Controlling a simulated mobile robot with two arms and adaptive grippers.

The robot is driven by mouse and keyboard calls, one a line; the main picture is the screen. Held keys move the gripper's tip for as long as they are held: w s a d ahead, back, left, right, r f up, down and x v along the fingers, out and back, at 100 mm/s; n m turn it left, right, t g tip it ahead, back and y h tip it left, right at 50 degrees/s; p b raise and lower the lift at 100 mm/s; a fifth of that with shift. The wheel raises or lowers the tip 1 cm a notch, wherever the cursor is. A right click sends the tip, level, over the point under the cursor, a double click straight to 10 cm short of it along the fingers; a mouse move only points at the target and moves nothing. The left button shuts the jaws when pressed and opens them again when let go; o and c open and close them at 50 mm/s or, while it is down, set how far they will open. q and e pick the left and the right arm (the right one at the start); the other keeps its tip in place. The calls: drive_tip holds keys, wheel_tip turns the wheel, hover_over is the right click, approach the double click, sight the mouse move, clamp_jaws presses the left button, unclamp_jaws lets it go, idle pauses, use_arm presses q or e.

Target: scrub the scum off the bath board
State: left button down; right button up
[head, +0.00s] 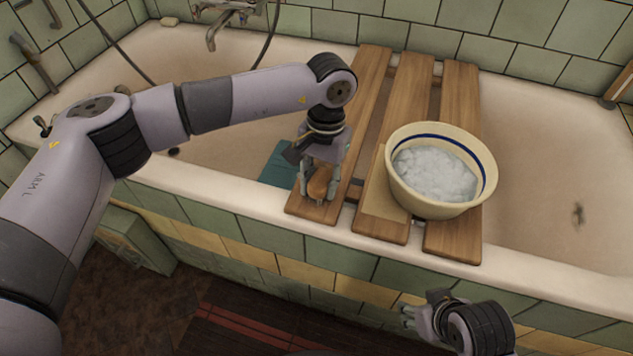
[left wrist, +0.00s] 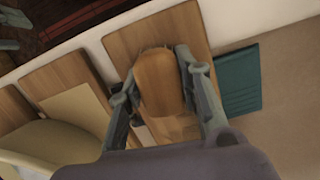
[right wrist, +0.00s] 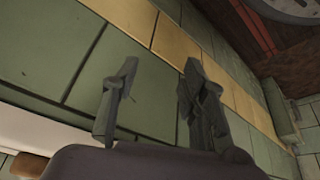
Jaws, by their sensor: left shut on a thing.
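The bath board (head: 375,75) is made of three wooden slats lying across the bathtub. My left gripper (head: 318,190) is shut on a brown oval wooden brush (head: 319,184) at the near end of the left slat. The brush (left wrist: 160,85) sits between both fingers in the left wrist view; its underside is hidden, so I cannot tell whether it touches the slat. I cannot make out scum clearly. A cream basin (head: 450,200) with a blue line and white suds (head: 433,172) stands on the other slats. My right gripper (head: 418,316) is open and empty outside the tub.
A flat tan piece (head: 380,195) lies partly under the basin. A teal flat thing (head: 279,165) is left of the board. The tub rim (head: 540,248) runs along the front. A tap (head: 220,25) is at the back. The tub's right part is clear except for a dark mark (head: 578,213).

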sight(310, 213)
use_arm(q)
drive_tip(key=shift+s+a+f, duration=0.1)
drive_tip(key=shift+s+a, duration=0.1)
drive_tip(key=shift+s, duration=0.25)
drive_tip(key=shift+s+a+f, duration=0.1)
drive_tip(key=shift+s+a, duration=0.05)
drive_tip(key=shift+s, duration=0.5)
drive_tip(key=shift+s+a+r, duration=0.1)
drive_tip(key=shift+s+a, duration=0.1)
drive_tip(key=shift+s, duration=0.35)
drive_tip(key=shift+s+a+r, duration=0.1)
drive_tip(key=shift+s+a, duration=0.1)
drive_tip(key=shift+s, duration=0.3)
use_arm(e)
drive_tip(key=shift+s+d+r+g, duration=0.15)
drive_tip(key=shift+s+g, duration=0.25)
drive_tip(key=shift+s, duration=0.45)
use_arm(q)
drive_tip(key=shift+a, duration=0.15)
